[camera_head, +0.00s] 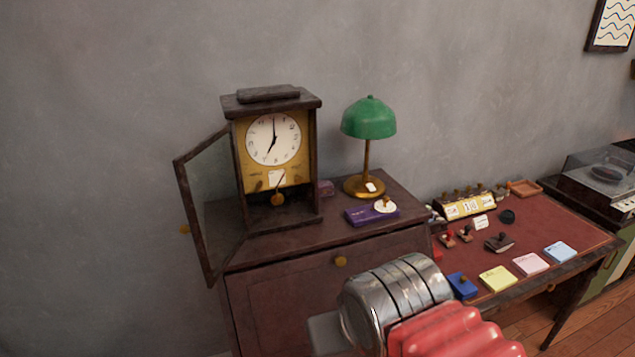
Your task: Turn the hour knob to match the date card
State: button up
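A wooden clock (311,150) stands on the dark cabinet with its glass door (212,205) swung open to the left. Its white dial (262,128) has one hand pointing up at twelve and one down near seven. Small dark marks and a white card (276,178) show on the gold panel below the dial; I cannot make out which part is the hour knob. A yellow block with white cards (470,207), one seeming to read 10, stands on the right desk. My silver and red arm shows at the bottom; no gripper fingers can be made out.
The cabinet top also holds a green lamp (369,118), a purple box (371,215) and a small white disc (385,206). The red-topped desk (535,225) carries stamps and coloured pads. The open door juts out at the clock's left. Bare wall lies left of it.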

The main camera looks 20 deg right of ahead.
aim_at(298, 180)
jog(key=z, duration=0.2)
jog(key=k, duration=1)
jog(key=u, duration=0.75)
jog(key=i, duration=1)
jog(key=u, duration=0.05)
